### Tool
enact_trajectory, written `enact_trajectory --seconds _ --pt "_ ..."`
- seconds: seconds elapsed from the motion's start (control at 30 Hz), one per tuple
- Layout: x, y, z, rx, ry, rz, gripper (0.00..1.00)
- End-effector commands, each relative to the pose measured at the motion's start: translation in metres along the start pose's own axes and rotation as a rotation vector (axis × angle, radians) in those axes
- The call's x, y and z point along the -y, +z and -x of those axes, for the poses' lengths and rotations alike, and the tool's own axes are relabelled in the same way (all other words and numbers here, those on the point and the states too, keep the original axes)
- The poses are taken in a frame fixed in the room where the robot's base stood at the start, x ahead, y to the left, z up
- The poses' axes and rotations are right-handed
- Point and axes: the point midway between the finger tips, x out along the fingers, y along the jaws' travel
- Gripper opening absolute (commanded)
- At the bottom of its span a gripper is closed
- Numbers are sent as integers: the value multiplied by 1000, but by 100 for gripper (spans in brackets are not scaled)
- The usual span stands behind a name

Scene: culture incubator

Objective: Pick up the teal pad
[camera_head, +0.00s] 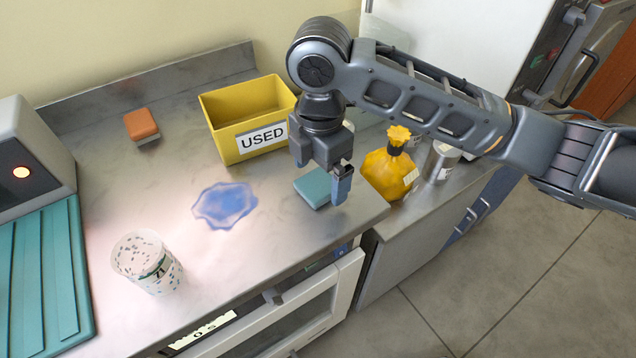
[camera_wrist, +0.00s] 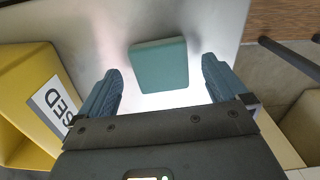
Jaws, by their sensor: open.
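The teal pad (camera_head: 314,188) lies flat on the metal counter near its front right edge, just right of the yellow bin. In the wrist view the teal pad (camera_wrist: 159,65) shows whole, ahead of and between my fingertips. My gripper (camera_head: 322,178) points down over the pad, with its fingers apart and nothing between them. In the wrist view my gripper (camera_wrist: 159,78) has one finger to each side of the pad, and neither is seen to touch it. In the head view my gripper's palm and fingers stand close to the pad and partly in front of it.
A yellow bin (camera_head: 228,108) labelled USED stands close left of my gripper. A yellow bottle (camera_head: 378,178) stands to the right, by a metal can (camera_head: 440,162). A blue spill (camera_head: 225,204), an orange sponge (camera_head: 140,126) and a speckled cup (camera_head: 150,272) are further left.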

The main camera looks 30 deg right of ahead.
Motion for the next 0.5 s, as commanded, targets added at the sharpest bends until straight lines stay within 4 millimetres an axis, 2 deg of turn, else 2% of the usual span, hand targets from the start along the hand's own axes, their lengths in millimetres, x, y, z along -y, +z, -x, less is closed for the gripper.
enact_trajectory --seconds 0.13,0.37,0.5 --pt "0 0 -13 -1 0 0 100" --pt "0 0 -15 0 1 1 100" --pt "0 0 -14 -1 1 0 88"
